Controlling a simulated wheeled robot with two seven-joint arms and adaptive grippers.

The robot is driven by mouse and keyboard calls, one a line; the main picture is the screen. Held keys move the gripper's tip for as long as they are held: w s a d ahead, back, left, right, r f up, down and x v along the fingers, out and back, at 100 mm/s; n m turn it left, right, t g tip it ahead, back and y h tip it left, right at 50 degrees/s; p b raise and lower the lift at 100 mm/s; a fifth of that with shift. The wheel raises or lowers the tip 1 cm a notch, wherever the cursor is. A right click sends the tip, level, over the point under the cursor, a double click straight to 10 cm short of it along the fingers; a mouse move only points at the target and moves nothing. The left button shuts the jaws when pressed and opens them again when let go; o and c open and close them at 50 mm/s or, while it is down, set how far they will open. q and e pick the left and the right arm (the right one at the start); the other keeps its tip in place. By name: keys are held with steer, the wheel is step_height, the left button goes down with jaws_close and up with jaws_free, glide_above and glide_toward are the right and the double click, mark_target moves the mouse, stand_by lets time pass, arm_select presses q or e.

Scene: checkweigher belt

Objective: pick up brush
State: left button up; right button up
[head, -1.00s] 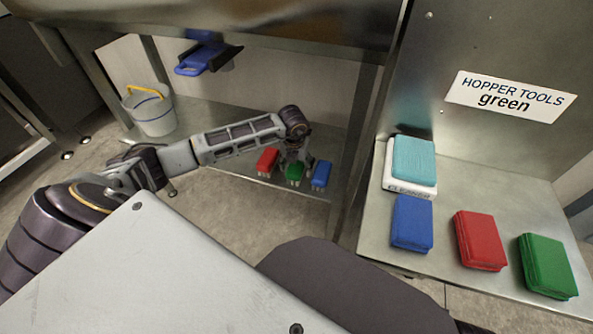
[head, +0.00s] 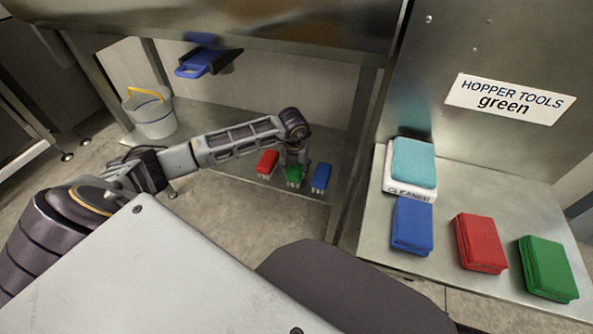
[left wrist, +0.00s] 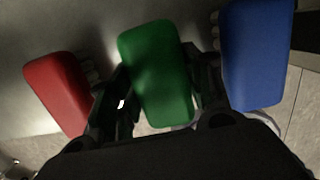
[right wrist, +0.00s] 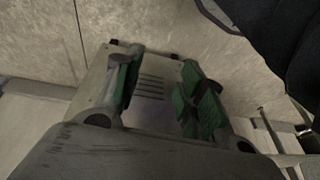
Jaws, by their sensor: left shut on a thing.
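Three brushes stand in a row on the low shelf under the bench: a red brush (head: 267,163), a green brush (head: 294,176) and a blue brush (head: 321,177). My left gripper (head: 293,163) reaches down onto the green one. In the left wrist view, the green brush (left wrist: 157,75) sits between the fingers of my left gripper (left wrist: 160,100), which is shut on it. The red brush (left wrist: 58,92) and blue brush (left wrist: 256,55) stand close on either side. My right gripper (right wrist: 155,95) is open and empty, over the floor.
A sign (head: 511,99) reads "HOPPER TOOLS green". The right table (head: 380,235) holds blue, red and green folded cloths (head: 547,268) and a teal cloth (head: 413,162) on a cleaner container. A bucket (head: 152,115) stands left on the shelf (head: 215,130). A blue dustpan (head: 200,63) hangs above.

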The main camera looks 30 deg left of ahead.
steer(key=shift+r, duration=0.1)
arm_select(q)
steer(key=shift+r, duration=0.85)
step_height(320, 180, up, 7)
steer(key=shift+f+p, duration=0.1)
steer(key=shift+p, duration=1)
steer(key=shift+r, duration=0.75)
arm_select(e)
steer(key=f, duration=0.3)
steer(key=shift+w+d+f+g, duration=0.1)
steer(key=shift+d+f+g, duration=0.1)
steer(key=shift+d+g, duration=0.1)
